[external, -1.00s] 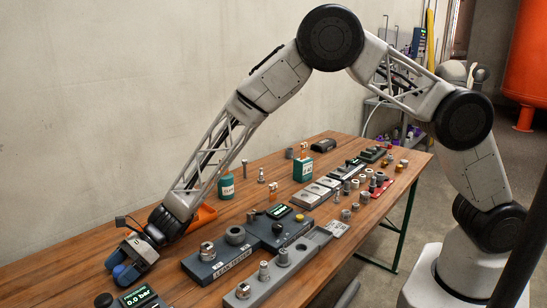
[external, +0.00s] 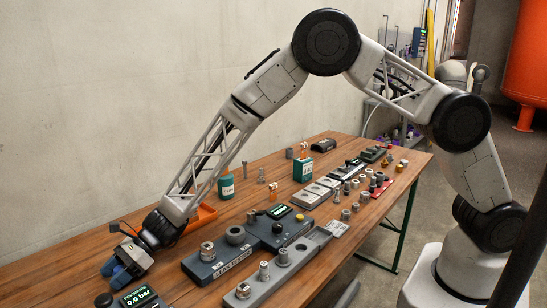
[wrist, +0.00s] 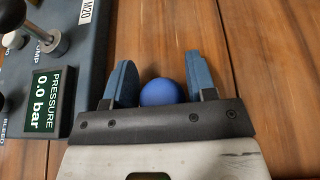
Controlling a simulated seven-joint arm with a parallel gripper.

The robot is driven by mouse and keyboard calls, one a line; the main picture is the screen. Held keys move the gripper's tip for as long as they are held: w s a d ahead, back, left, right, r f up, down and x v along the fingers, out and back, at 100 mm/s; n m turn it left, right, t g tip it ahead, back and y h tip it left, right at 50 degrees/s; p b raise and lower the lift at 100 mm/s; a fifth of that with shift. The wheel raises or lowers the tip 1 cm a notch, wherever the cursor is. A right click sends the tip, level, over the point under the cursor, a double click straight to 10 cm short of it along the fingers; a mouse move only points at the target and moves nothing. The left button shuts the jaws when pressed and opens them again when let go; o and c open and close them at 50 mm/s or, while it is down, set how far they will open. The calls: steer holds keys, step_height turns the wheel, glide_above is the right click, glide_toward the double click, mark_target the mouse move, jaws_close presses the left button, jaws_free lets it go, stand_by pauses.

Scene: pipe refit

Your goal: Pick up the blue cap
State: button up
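The blue cap (wrist: 162,92) shows in the wrist view as a smooth, rounded blue top, with its lower edge hidden behind my gripper's dark front plate. My gripper (wrist: 162,80) has its two blue fingers apart, one on each side of the cap. I see no clear squeeze on it, and contact is hard to judge. In the external view my gripper (external: 120,274) is low over the near left end of the wooden table (external: 75,262). The cap is not clearly visible there.
A pressure panel reading 0.0 bar (wrist: 45,100) stands close left of my gripper in the wrist view. The leak tester (external: 215,264) and a grey fitting block (external: 270,280) lie to the right in the external view. Bare wood is right of the fingers.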

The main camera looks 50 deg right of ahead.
mark_target(114, 273)
steer(key=c, duration=0.5)
steer(key=shift+r, duration=0.1)
steer(key=shift+r, duration=4.9)
